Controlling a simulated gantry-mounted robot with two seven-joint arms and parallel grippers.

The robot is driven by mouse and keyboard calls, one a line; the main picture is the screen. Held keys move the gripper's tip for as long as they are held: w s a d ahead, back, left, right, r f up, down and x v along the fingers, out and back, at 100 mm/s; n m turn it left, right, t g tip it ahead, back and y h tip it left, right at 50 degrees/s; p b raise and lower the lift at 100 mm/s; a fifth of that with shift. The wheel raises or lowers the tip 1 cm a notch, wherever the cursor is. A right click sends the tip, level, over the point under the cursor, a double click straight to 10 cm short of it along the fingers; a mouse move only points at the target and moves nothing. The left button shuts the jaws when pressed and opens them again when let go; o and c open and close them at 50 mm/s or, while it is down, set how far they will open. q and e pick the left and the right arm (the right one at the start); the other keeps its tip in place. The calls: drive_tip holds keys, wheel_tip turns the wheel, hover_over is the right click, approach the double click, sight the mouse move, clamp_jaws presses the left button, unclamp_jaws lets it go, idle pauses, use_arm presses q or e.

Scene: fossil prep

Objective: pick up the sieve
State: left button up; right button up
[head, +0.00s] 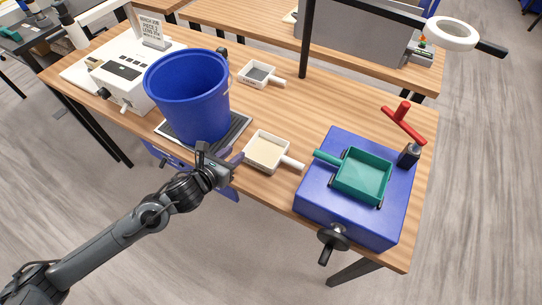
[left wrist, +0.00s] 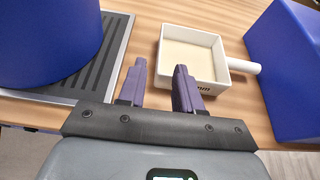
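A square white sieve-like pan (head: 268,152) with a beige bottom and a short white handle lies on the wooden table, between the blue bucket and the blue box. It also shows in the left wrist view (left wrist: 192,54), just beyond the fingertips. A second, smaller white-framed pan (head: 258,74) with a grey bottom lies farther back. A green square pan with a handle (head: 363,175) sits on the blue box. I cannot tell for certain which is the sieve. My left gripper (head: 221,158) is open and empty, left of the beige pan. It shows in the wrist view (left wrist: 160,82). My right gripper is out of view.
A tall blue bucket (head: 188,98) stands on a dark ribbed mat (head: 240,127) close to my left gripper. The blue box (head: 335,205) has a black knob in front and a red T-handle (head: 403,122) behind. A white machine (head: 125,75) stands at the left.

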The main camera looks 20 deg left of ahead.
use_arm(q)
drive_tip(key=shift+x, duration=5)
drive_tip(key=shift+r, duration=0.15)
clamp_jaws()
